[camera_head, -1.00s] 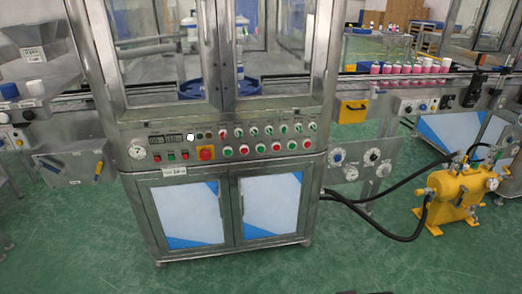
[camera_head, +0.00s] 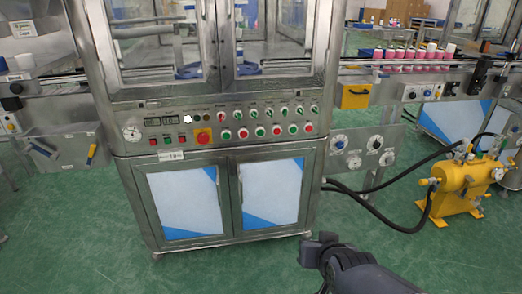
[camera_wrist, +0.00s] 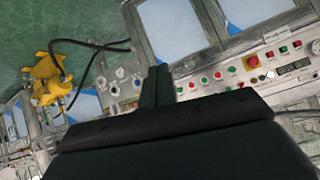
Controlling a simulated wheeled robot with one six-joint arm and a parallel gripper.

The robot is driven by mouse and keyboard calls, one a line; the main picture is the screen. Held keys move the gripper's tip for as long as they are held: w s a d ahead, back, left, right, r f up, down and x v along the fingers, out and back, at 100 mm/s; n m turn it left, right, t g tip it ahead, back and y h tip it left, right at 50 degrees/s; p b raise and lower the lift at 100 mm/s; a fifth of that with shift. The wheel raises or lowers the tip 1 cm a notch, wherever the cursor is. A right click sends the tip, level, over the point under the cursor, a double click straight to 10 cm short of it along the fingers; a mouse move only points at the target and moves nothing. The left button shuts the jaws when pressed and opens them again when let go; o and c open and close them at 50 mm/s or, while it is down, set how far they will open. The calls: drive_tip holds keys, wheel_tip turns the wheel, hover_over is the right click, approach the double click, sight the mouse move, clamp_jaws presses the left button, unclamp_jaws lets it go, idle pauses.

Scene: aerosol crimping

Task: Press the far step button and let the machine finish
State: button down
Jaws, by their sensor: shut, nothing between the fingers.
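The steel machine's control panel (camera_head: 215,127) faces me in the head view. Its row of red and green buttons (camera_head: 266,131) sits below several small switches. I cannot tell which is the far step button. A red stop button on a yellow plate (camera_head: 203,136) is left of the row, and a white round light (camera_head: 187,119) is above it. My gripper (camera_wrist: 158,72) is shut and empty in the wrist view, well short of the panel. That view is tilted and shows the button row (camera_wrist: 215,77) too. My dark arm is low in the head view.
Cabinet doors (camera_head: 180,203) are below the panel. A yellow pressure unit (camera_head: 462,188) with black hoses (camera_head: 385,212) stands on the green floor at the right. A conveyor with pink bottles (camera_head: 400,56) runs behind. Floor before the cabinet is mostly clear.

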drive_tip(key=w+a+m+t+b, duration=0.3)
drive_tip(key=w+a+t+b, duration=0.1)
drive_tip(key=w+b, duration=0.3)
drive_tip(key=w+a+f+m+t+b, duration=0.1)
drive_tip(key=w+a+m+t+b, duration=0.2)
drive_tip(key=w, duration=0.6)
drive_tip(key=a+t+b, duration=0.1)
drive_tip(key=t+b, duration=0.1)
drive_tip(key=b, duration=0.1)
drive_tip(key=shift+f+t+y+b, duration=0.2)
drive_tip(key=shift+t+y+b, duration=0.1)
drive_tip(key=shift+b, duration=0.1)
drive_tip(key=shift+d, duration=0.15)
